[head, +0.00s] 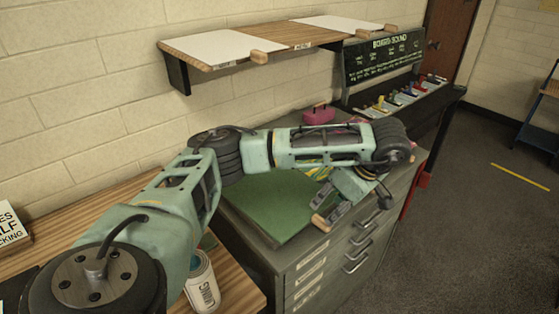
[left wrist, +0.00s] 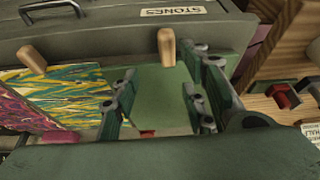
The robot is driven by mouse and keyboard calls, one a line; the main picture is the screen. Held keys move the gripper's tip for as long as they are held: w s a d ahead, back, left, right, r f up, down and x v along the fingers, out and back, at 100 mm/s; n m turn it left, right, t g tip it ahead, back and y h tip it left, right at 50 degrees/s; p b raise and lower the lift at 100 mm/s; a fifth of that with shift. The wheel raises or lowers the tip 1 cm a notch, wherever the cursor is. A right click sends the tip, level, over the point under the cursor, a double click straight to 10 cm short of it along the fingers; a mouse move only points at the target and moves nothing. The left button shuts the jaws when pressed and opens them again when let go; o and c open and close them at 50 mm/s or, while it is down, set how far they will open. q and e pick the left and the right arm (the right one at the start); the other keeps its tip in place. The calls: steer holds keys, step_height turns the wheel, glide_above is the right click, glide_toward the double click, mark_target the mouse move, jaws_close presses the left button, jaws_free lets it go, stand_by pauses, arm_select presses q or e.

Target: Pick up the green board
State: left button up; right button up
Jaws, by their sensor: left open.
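The green board (head: 268,200) lies flat on top of the grey drawer cabinet (head: 308,252). Its small wooden handle (head: 320,223) sits at the cabinet's front edge. My left gripper (head: 331,205) is above the board's front right part, pointing down near the handle, with its fingers apart. In the left wrist view, the green board (left wrist: 163,95) shows between the open fingers (left wrist: 160,103), and its wooden handle (left wrist: 166,48) lies just beyond them. Nothing is held. My forearm hides part of the board's far side in the head view. My right gripper is not in view.
A marbled board (left wrist: 60,95) with its own wooden handle (left wrist: 33,58) lies beside the green one. A wall shelf (head: 300,38) holds white sheets. A pink case (head: 319,114) stands behind my arm. A white labelled cup (head: 201,283) stands on the wooden table at left.

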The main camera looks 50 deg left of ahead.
mark_target(321, 219)
arm_select(q)
steer(key=f, duration=0.1)
steer(key=s+f+p, duration=0.1)
steer(key=shift+s+a+f+p, duration=0.2)
steer(key=shift+a+f+p, duration=0.1)
steer(key=shift+a, duration=0.05)
steer(key=x, duration=0.2)
steer(key=shift+f+p, duration=0.3)
steer(key=shift+w+a+f, duration=0.1)
steer(key=shift+a+f, duration=0.1)
steer(key=shift+f, duration=0.25)
steer(key=c, duration=0.8)
steer(key=shift+c, duration=0.7)
steer(key=shift+r, duration=0.1)
jaws_close()
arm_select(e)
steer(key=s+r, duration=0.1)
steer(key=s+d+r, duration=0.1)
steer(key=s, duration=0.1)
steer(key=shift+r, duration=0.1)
